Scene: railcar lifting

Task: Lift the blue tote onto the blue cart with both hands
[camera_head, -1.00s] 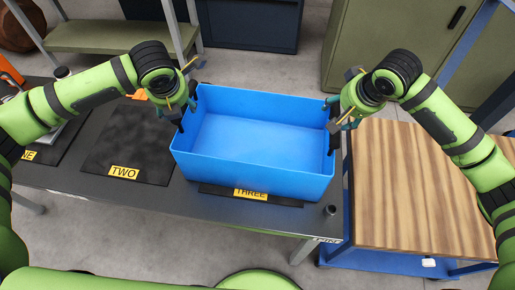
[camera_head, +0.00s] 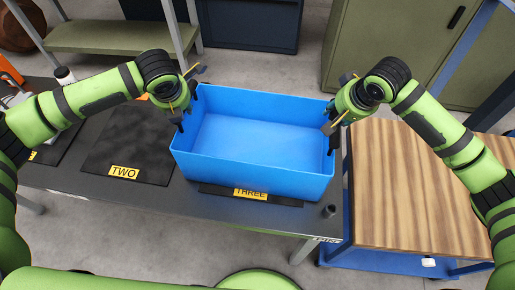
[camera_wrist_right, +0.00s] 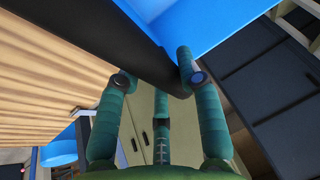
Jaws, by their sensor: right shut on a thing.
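The blue tote (camera_head: 255,176) is open-topped and empty. It sits upright over the spot labelled THREE on the dark table. My right gripper (camera_head: 331,121) is at the tote's right wall and shut on it. In the right wrist view its fingers (camera_wrist_right: 156,75) are by the blue tote (camera_wrist_right: 215,22). My left gripper (camera_head: 182,120) is at the tote's left wall, pointing down; its fingers are partly hidden and their opening is unclear. The blue cart (camera_head: 420,200) stands right of the table, with a bare wood top and blue frame.
The dark table (camera_head: 130,196) has an empty mat labelled TWO (camera_head: 125,150) left of the tote. A small dark cylinder (camera_head: 328,210) stands near the table's front right corner. Cabinets (camera_head: 390,50) stand behind. The cart top is clear.

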